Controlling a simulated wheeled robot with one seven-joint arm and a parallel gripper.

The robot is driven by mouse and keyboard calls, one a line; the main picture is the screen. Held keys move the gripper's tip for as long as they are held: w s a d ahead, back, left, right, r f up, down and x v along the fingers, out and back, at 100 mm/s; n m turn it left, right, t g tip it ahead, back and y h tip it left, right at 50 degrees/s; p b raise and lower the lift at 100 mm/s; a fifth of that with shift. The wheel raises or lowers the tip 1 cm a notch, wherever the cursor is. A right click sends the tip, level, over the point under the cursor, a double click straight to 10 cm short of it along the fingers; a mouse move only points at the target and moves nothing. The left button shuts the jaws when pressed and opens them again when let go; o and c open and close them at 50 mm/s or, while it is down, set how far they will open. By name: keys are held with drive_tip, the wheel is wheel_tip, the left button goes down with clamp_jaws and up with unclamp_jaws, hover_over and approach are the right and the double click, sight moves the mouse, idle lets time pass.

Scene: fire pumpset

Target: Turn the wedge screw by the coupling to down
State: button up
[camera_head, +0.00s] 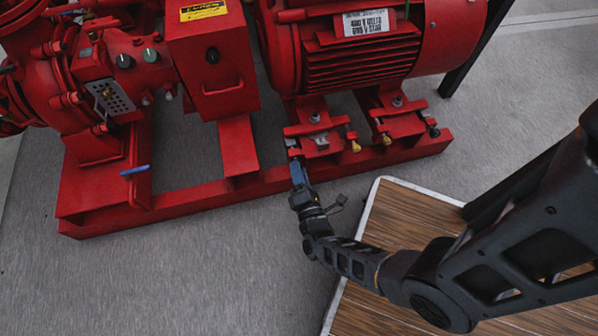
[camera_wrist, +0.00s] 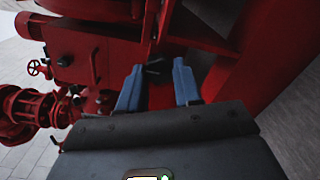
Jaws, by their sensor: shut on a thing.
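The wedge screw by the coupling is at the left end of the near motor foot (camera_head: 316,138), on the side toward the coupling guard (camera_head: 212,75). My gripper (camera_head: 296,163) reaches up to it from the front, and its blue fingers cover most of the screw. In the wrist view my gripper (camera_wrist: 156,74) has its two blue fingers either side of a small dark screw head (camera_wrist: 155,68). The fingers are shut on it. The way the screw points is too small and too hidden to tell.
The red base rail (camera_head: 400,150) runs just below the feet. Yellow-headed screws (camera_head: 355,146) sit farther right. A blue lever (camera_head: 134,171) is on the rail at left. A wooden-topped platform (camera_head: 400,215) lies under my arm. The grey floor at left is clear.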

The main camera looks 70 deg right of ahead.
drive_tip(key=shift+a+f, duration=0.1)
drive_tip(key=o, duration=1)
drive_tip(key=shift+o, duration=0.2)
drive_tip(key=v, duration=0.7)
drive_tip(key=shift+s+a+p, duration=0.25)
drive_tip(key=shift+a+p, duration=0.05)
drive_tip(key=shift+p, duration=0.15)
